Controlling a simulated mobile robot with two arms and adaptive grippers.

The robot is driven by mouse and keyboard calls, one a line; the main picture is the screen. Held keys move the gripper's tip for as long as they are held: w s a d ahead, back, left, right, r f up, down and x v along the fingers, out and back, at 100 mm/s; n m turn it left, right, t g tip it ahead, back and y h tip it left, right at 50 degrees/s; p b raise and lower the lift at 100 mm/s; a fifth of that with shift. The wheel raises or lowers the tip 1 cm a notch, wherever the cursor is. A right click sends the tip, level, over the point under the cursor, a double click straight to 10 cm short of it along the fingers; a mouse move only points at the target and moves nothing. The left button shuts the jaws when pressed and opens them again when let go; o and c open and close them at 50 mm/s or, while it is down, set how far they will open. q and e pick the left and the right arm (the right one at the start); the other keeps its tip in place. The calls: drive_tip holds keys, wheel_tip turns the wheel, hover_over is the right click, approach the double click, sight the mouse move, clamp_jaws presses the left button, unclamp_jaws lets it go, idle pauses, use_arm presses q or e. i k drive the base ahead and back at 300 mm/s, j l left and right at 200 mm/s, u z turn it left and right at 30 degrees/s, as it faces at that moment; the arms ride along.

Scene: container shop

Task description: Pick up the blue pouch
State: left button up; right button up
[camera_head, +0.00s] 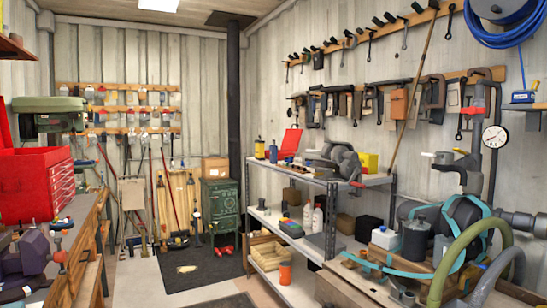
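I cannot make out a blue pouch for certain in the head view. A small blue object (523,97) sits on a little wall shelf at the far right, but it is too small to tell what it is. A small dark blue item (273,151) stands on the top of the metal shelf unit, beside a yellow and dark container (259,149). Neither of my grippers is in view.
A workbench (88,222) with a red tool chest (36,185) runs along the left. The metal shelf unit (330,181) stands at the right, with a cluttered bench (345,286) in front. A green stove (221,205) stands at the back. The floor (150,284) between is mostly clear.

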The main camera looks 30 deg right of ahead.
sight(272, 149)
drive_tip(key=i+z, duration=0.1)
drive_tip(key=i, duration=1.05)
drive_tip(key=i+z, duration=0.1)
drive_tip(key=i, duration=1.05)
drive_tip(key=i+j, duration=0.15)
drive_tip(key=i, duration=1)
drive_tip(key=i+j+z, duration=0.1)
drive_tip(key=i+z, duration=0.4)
drive_tip(key=i+j+z, duration=0.25)
drive_tip(key=i+z, duration=0.2)
drive_tip(key=i+j+z, duration=0.3)
drive_tip(key=z, duration=0.2)
drive_tip(key=i+j+z, duration=0.3)
drive_tip(key=j+z, duration=0.15)
drive_tip(key=j, duration=0.15)
